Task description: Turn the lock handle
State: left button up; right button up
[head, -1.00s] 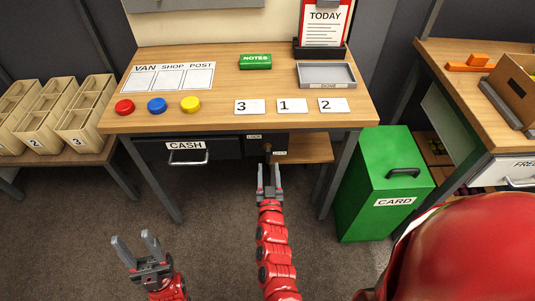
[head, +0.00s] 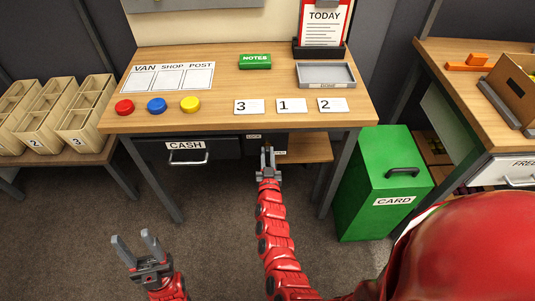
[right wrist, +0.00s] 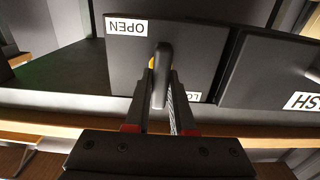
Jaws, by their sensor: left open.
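The lock handle (right wrist: 161,75) is a dark grey bar on a dark panel under the table. In the right wrist view, which is upside down, it stands nearly upright, between an OPEN label (right wrist: 127,27) and a partly hidden LOCK label (right wrist: 193,96). My right gripper (right wrist: 162,85) has its two fingers on either side of the bar and looks shut on it. In the head view my right gripper (head: 267,153) is at the panel below the tabletop and hides most of the handle. My left gripper (head: 137,246) is open and empty, low over the floor.
The CASH drawer (head: 187,149) with its metal pull is left of the lock panel. The wooden tabletop (head: 220,105) is above my right gripper. A green CARD bin (head: 377,190) stands to the right, and a low wooden shelf (head: 310,149) is behind. The floor in front is free.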

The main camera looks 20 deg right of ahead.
grip_shut()
jog(key=shift+f+m+b, duration=0.1)
jog(key=shift+m+b, duration=0.2)
jog(key=shift+d+f+m+b, duration=0.1)
jog(key=shift+f+m+b, duration=0.1)
jog(key=shift+m+b, duration=1)
jog(key=m+b, duration=0.4)
jog(key=m, duration=0.1)
jog(key=shift+s+d+m+b, duration=0.1)
jog(key=shift+d+m+b, duration=0.1)
jog(key=shift+m+b, duration=0.1)
jog(key=m+b, duration=0.4)
jog(key=m, duration=0.1)
jog(key=shift+d+f, duration=0.1)
jog(key=shift+f, duration=0.1)
jog(key=shift+m+b, duration=1.25)
jog(key=shift+m, duration=0.85)
jog(key=shift+r, duration=0.1)
